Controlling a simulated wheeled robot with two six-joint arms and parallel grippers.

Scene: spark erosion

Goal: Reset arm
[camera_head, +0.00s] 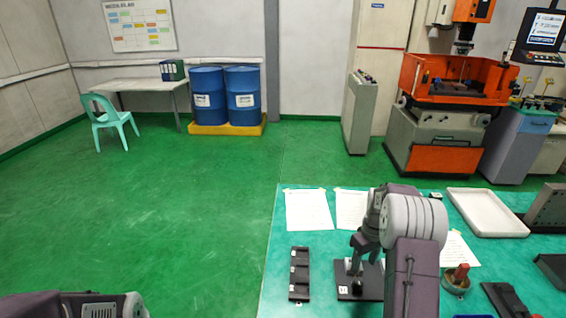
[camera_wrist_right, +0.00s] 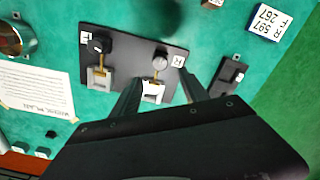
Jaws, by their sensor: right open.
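My right arm reaches over the green table (camera_head: 270,270) from the front right. Its gripper (camera_head: 358,262) points down at a dark plate (camera_head: 368,285), partly hidden by the arm. In the right wrist view the two dark fingers (camera_wrist_right: 160,82) are apart. Between them lies one of two fittings on the plate (camera_wrist_right: 125,55), a round grey knob with a brass-coloured stem and a whitish block (camera_wrist_right: 153,93). I cannot tell whether the fingers touch it. The second fitting (camera_wrist_right: 98,65) stands beside it. Part of my left arm shows at the bottom left; its gripper is out of frame.
A black slotted rack (camera_head: 299,272) lies left of the plate. Paper sheets (camera_head: 308,209) lie behind. A white tray (camera_head: 487,213), a round container (camera_head: 456,282) and dark blocks are at right. An orange machine (camera_head: 450,85) stands beyond the table. The green floor (camera_head: 190,210) at left is clear.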

